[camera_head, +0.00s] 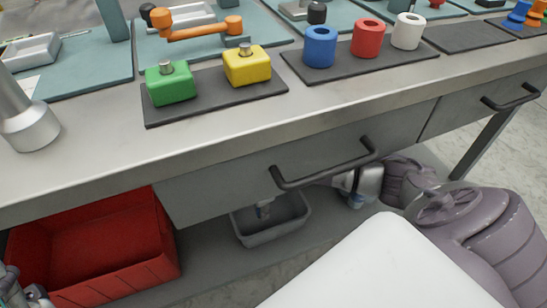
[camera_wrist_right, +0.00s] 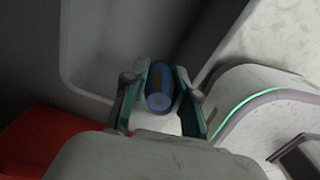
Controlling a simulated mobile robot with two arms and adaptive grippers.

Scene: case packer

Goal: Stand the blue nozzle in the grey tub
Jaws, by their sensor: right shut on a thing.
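The grey tub (camera_head: 240,232) stands on the lower shelf under the workbench, below the drawer; its inside also shows in the right wrist view (camera_wrist_right: 88,55). My right gripper (camera_wrist_right: 160,92) is shut on the blue nozzle (camera_wrist_right: 158,101), one finger on each side. The nozzle's round end faces the wrist camera, and the tub's inside lies behind it. Whether the nozzle touches the tub floor I cannot tell. Part of my left gripper (camera_head: 32,295) shows at the lower left.
A red crate (camera_head: 95,240) stands left of the tub. A drawer front with a dark handle (camera_head: 325,163) overhangs the tub. On the bench are green (camera_head: 170,86) and yellow (camera_head: 247,66) blocks, and blue, red and white rings on dark mats.

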